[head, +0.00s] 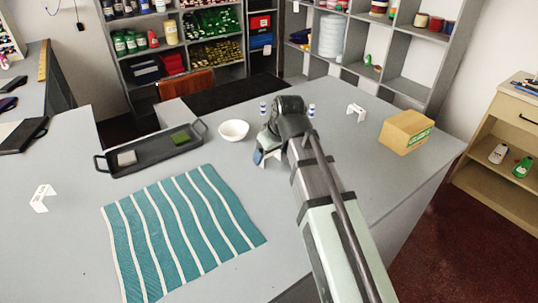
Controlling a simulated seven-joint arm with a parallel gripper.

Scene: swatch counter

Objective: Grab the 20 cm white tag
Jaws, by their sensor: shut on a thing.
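My gripper (266,151) is over the middle of the counter, just right of the white bowl. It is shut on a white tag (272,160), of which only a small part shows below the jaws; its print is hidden. A second white folded tag (42,198) stands on the counter at the far left. A third white folded tag (355,111) stands at the right, near the cardboard box. The print on these two is too small to read.
A black tray (150,163) with a grey and a green block lies left of the white bowl (234,130). A teal striped cloth (182,232) covers the front left. Small blue-and-white spools stand behind and beside my gripper. A cardboard box (406,132) is at right. The front right counter is clear.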

